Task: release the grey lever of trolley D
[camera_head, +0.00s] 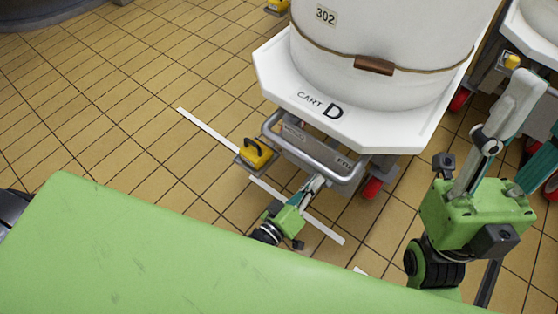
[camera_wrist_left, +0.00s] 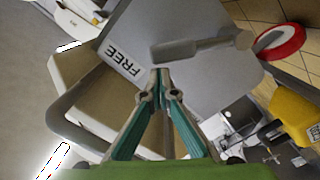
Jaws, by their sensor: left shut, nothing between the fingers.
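Trolley D (camera_head: 275,75) has a white platform marked CART D and a grey tubular handle (camera_head: 270,122) at its front. In the left wrist view its grey lever (camera_wrist_left: 185,50) lies across a grey plate, beside a label reading FREE (camera_wrist_left: 123,64). I cannot pick the lever out clearly in the head view. My left gripper (camera_head: 318,180) is at the trolley's front handle, shut and empty. Its closed tips (camera_wrist_left: 160,74) show just below the lever's broad end; I cannot tell whether they touch. My right gripper (camera_head: 535,105) is raised at the right, its fingers apart.
A large white vat (camera_head: 380,40) stands on the trolley. A yellow block with a black handle (camera_head: 256,154) sits left of the handle. Red wheels (camera_head: 372,188) show underneath. Another trolley is close at the right. Tiled floor at the left is clear.

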